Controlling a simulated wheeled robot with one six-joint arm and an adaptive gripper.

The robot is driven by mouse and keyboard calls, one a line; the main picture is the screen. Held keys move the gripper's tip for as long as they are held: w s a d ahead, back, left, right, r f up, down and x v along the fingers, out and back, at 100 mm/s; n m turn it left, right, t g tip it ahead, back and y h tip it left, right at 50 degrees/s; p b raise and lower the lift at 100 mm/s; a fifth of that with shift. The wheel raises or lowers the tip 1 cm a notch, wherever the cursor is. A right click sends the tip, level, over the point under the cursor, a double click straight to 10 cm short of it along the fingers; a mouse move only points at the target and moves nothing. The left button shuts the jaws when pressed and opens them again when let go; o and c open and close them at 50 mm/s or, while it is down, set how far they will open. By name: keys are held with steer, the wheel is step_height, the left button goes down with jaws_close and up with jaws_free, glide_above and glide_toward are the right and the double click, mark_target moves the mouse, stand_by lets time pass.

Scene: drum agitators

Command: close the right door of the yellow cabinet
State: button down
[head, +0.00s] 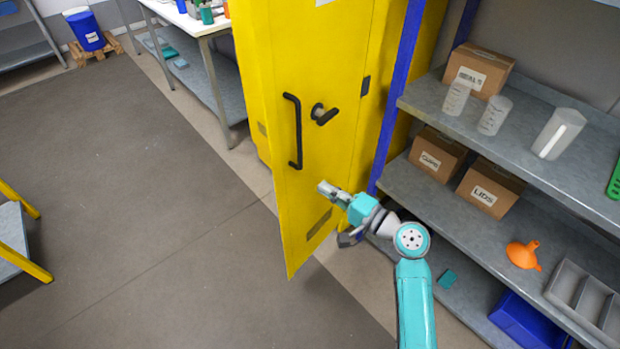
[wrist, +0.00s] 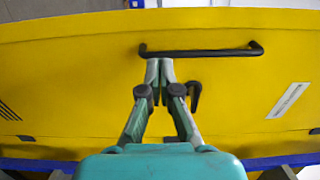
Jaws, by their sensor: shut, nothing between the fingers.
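The right door (head: 300,190) of the yellow cabinet stands open, its outer face toward me and its free edge swung out over the floor. Its black bar handle (head: 293,130) and a black lever (head: 323,115) are on this face. My gripper (head: 324,187) is in front of the door's lower half, below the lever. In the wrist view the door (wrist: 80,75) fills most of the picture. There my gripper (wrist: 159,62) is shut and empty, its tips just beside one end of the bar handle (wrist: 205,52). I cannot tell whether the tips touch the door. The cabinet's inside is hidden.
A grey shelf rack (head: 440,195) with blue posts stands close to the right of the door, holding boxes (head: 438,153), beakers (head: 494,114) and an orange funnel (head: 523,254). A workbench (head: 212,75) stands behind the door.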

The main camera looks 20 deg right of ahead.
mark_target(280, 161)
steer(key=x, duration=1.3)
